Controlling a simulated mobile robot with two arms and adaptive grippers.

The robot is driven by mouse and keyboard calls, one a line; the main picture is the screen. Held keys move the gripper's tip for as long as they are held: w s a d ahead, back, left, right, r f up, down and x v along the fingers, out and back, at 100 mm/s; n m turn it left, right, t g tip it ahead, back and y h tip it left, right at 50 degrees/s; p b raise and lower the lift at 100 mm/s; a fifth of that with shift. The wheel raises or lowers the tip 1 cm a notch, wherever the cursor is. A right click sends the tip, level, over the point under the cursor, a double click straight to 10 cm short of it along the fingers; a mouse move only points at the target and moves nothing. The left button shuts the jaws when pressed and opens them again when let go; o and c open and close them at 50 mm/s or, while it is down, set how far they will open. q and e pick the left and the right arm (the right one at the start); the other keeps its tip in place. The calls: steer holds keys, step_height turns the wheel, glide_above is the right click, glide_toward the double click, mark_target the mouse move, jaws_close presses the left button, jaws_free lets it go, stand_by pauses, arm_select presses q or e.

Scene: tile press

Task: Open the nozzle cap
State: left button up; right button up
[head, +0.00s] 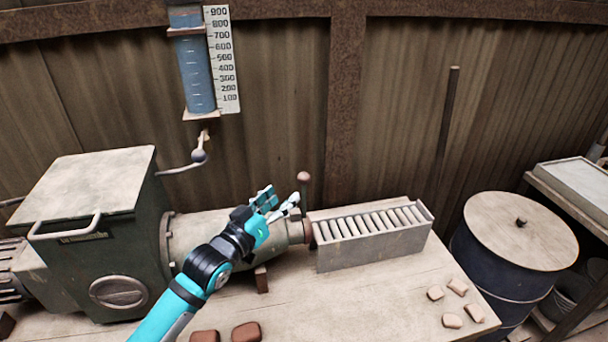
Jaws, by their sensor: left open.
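The press barrel (195,230) runs right from the dark green machine body. At its right end is the nozzle cap (308,231), a dark reddish-brown piece, partly hidden between the barrel end and the grey rack. A short upright lever (303,192) with a pinkish round knob rises at this end. My left gripper (280,201) is open and empty, in front of and above the barrel, just left of the lever. Its fingers point up and right towards the lever; I cannot tell whether they touch it. My right gripper is not in view.
A grey rack (374,250) with a row of rollers stands right of the nozzle. Several tile pieces (457,287) lie at the table's right. Two reddish-brown blocks (246,331) lie in front. A lidded drum (520,232) stands beyond the table. A water gauge (195,70) hangs behind.

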mark_target(300, 182)
arm_select(q)
steer(key=p+x, duration=0.1)
steer(key=x, duration=0.8)
steer(key=shift+w, duration=0.2)
steer(key=shift+w+d, duration=0.25)
steer(key=shift+w, duration=0.05)
steer(key=shift+c, duration=0.2)
jaws_close()
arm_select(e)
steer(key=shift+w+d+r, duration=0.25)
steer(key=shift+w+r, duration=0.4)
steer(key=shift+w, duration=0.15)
arm_select(q)
steer(key=shift+f, duration=0.1)
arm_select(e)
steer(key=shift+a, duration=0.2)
